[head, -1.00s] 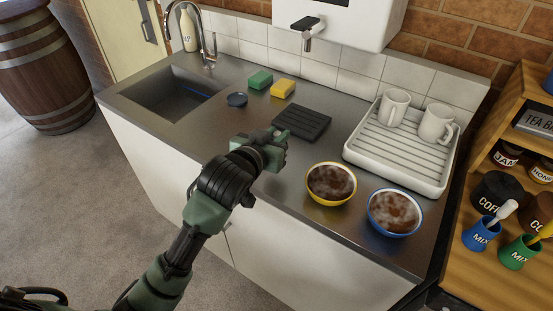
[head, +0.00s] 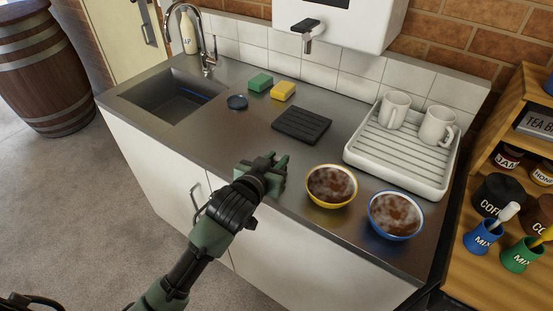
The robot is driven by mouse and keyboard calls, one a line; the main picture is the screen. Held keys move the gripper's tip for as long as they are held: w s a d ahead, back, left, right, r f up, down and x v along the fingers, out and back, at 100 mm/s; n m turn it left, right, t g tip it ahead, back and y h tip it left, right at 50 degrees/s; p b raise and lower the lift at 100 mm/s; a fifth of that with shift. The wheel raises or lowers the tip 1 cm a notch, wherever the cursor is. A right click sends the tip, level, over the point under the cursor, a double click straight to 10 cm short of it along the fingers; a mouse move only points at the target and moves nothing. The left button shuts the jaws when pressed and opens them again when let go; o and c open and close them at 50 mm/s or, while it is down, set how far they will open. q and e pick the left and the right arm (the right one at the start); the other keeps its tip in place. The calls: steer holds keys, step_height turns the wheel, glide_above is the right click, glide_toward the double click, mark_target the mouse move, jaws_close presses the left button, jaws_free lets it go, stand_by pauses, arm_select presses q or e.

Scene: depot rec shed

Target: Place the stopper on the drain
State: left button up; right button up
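The stopper, a small dark blue disc (head: 237,102), lies on the steel counter just right of the sink (head: 150,112). The drain does not show clearly; the sink's floor is dark and partly hidden by its near wall. My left gripper (head: 278,162) is over the counter's front part, left of the yellow-rimmed bowl and well apart from the stopper. Its fingers look parted, with nothing seen between them. My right gripper is not in view.
A green sponge (head: 260,82), a yellow sponge (head: 283,91) and a black ridged mat (head: 301,124) lie behind. A yellow-rimmed bowl (head: 331,203), a blue-rimmed bowl (head: 396,236) and a white drying rack (head: 396,150) with mugs stand right. A tap (head: 207,45) rises behind the sink.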

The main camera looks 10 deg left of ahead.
arm_select(q)
steer(key=o, duration=0.3)
